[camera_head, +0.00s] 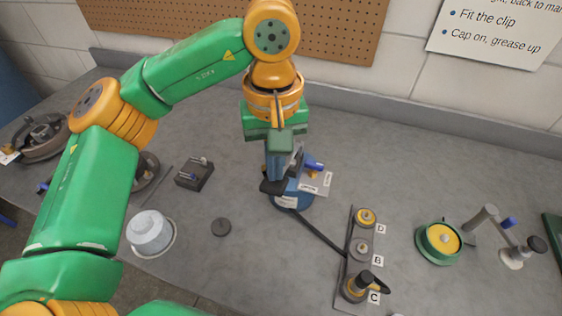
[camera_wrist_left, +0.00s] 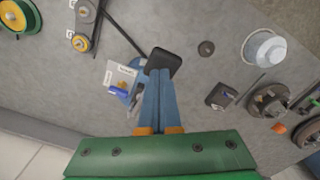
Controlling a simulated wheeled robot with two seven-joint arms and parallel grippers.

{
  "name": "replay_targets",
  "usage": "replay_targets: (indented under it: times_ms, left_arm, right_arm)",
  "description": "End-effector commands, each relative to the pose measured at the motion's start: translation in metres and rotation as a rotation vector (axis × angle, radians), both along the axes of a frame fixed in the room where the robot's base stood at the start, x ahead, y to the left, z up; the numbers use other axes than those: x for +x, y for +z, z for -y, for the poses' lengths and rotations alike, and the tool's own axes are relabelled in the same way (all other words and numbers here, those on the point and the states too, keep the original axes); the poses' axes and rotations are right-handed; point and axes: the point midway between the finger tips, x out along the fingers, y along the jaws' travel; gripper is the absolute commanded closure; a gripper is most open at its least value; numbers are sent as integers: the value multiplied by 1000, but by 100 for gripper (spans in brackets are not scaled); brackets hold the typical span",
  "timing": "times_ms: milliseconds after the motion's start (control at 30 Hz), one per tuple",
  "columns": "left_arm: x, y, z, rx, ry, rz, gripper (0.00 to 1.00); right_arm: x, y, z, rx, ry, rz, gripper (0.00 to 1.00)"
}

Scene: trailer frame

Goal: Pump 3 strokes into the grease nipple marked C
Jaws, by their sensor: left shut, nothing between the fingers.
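The blue grease pump (camera_head: 291,200) stands mid-bench with a tag beside it; it also shows in the left wrist view (camera_wrist_left: 120,92), partly hidden by my fingers. My left gripper (camera_head: 272,180) is shut and empty, directly above the pump. Its fingertips (camera_wrist_left: 161,68) are at the pump's black lever pad (camera_wrist_left: 163,61); I cannot tell whether they touch. A black hose (camera_head: 320,234) runs from the pump to the dark plate (camera_head: 349,270). The plate carries nipples D (camera_head: 365,216), B (camera_head: 362,248) and C (camera_head: 353,289). A black coupler (camera_head: 364,279) sits at C. My right gripper is out of view.
A green-and-yellow hub (camera_head: 438,242) and a metal stand (camera_head: 513,257) are at the right. A grey-white domed pot (camera_head: 150,233), a small black block (camera_head: 194,174) and a dark puck (camera_head: 221,227) are at the left. The back of the bench is clear right of the pump.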

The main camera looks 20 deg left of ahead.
Motion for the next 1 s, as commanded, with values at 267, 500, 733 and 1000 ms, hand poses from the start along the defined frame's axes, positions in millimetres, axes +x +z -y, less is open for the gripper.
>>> replay_targets:
  times_ms: [267, 500, 733, 1000]
  left_arm:
    - [-3, -13, 0, 0, -1, -1, 100]
    - [-7, -25, 0, 0, -1, -1, 100]
    - [-7, -23, 0, 0, 0, -1, 100]
    - [-8, -33, 0, 0, 0, -1, 100]
  right_arm:
    - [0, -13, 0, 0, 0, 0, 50]
    - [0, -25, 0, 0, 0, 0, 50]
    - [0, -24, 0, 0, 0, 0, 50]
    - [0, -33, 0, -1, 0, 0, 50]
